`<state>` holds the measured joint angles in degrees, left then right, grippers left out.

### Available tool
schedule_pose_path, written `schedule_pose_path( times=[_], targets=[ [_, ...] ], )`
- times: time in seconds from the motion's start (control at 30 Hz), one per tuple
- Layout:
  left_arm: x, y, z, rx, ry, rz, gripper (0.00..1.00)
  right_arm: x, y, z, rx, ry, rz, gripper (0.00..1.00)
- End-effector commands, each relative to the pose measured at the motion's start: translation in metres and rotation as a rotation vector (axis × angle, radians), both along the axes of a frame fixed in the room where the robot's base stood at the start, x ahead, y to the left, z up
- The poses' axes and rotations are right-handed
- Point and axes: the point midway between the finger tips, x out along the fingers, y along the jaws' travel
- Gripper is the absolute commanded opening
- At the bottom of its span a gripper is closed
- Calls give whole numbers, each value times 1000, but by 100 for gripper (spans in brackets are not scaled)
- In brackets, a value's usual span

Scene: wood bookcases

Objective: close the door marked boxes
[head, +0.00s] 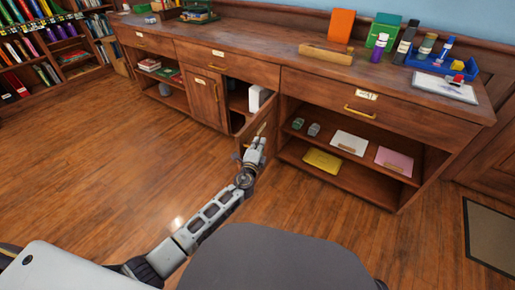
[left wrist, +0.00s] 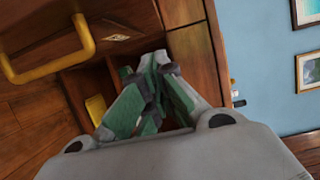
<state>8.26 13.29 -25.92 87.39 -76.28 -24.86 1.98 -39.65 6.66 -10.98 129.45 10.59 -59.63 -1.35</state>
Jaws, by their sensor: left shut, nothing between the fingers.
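In the head view a wooden cabinet door (head: 256,121) stands open, swung out from the right side of its compartment. Its label is too small to read, so I cannot tell if it says boxes. My left gripper (head: 260,139) is shut and empty, close to the lower part of this open door; I cannot tell whether they touch. The left wrist view shows its green-padded fingers (left wrist: 155,68) together with nothing between them. A neighbouring door (head: 202,96) on the left is closed. My right gripper is not in view.
An open shelf unit to the right holds a yellow folder (head: 322,161), a pink folder (head: 394,161) and small items. The countertop (head: 260,53) carries several bottles and boxes. The wooden floor (head: 110,150) at left is clear.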

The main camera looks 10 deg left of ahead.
Motion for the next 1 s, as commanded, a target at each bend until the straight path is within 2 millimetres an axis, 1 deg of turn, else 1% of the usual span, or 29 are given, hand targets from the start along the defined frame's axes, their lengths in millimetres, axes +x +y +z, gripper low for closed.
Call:
schedule_pose_path(
  times=[0.03,0.23,0.47,0.5,0.6,0.73,0.83,1.0],
  targets=[
    [5,0,-1,0,0,0,0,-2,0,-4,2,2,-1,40],
    [22,0,0,1,-1,0,0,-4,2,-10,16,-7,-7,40],
    [42,0,0,0,-1,0,0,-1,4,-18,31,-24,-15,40],
    [44,4,0,1,-1,1,0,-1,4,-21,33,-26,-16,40],
    [46,17,0,2,0,1,0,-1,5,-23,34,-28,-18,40],
    [49,29,-1,2,0,1,0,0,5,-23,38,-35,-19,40],
    [50,35,-1,2,0,0,0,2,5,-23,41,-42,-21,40],
    [51,39,0,1,0,-1,0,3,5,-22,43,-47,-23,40]
  ],
)
